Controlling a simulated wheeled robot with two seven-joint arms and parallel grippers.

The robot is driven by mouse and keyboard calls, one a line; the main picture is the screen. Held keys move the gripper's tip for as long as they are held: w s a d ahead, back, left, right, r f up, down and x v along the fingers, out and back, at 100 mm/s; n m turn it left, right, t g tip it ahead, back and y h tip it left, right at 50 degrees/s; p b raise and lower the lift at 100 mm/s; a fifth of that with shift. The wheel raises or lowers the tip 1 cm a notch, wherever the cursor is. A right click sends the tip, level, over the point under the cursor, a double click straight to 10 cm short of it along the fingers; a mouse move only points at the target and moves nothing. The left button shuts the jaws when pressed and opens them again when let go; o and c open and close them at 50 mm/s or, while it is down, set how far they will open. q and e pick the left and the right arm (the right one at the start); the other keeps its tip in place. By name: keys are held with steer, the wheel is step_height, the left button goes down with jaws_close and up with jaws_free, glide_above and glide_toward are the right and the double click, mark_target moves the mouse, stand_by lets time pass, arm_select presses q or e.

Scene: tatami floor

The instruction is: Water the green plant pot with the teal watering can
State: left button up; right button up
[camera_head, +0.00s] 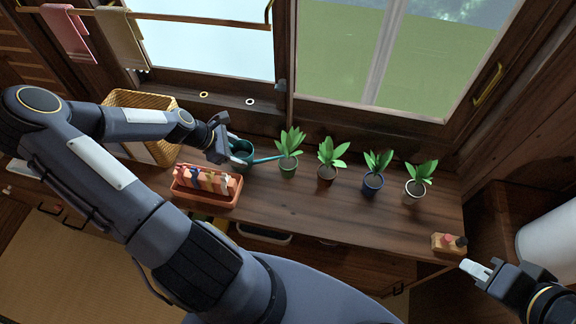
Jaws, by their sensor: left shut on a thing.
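The teal watering can (243,149) is on the wooden counter at the left of the plant row, its spout pointing right toward the green plant pot. My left gripper (231,150) is shut on the watering can from its left side and partly hides it. The green plant pot (288,170) holds a leafy plant and stands upright just right of the can. The spout's tip is close to this pot; I cannot tell whether they touch. My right gripper (474,270) is at the lower right, away from the plants; I cannot tell whether its fingers are apart.
A brown pot (327,173), a blue pot (372,183) and a white pot (413,194) with plants stand to the right. A small wooden stand (447,245) is at the right edge. The front-middle counter is clear.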

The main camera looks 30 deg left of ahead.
arm_select(q)
steer(key=r+p, duration=0.1)
steer(key=a+r, duration=0.1)
steer(key=shift+s+a+r+p, duration=0.15)
steer(key=shift+r+p, duration=0.15)
steer(key=shift+p, duration=0.05)
steer(key=shift+s+a+r, duration=0.1)
steer(key=shift+a+r, duration=0.35)
steer(key=shift+r, duration=0.05)
steer(key=shift+s+a+r, duration=0.1)
steer(key=shift+a+r, duration=0.2)
steer(key=shift+r, duration=0.4)
steer(key=shift+r, duration=0.1)
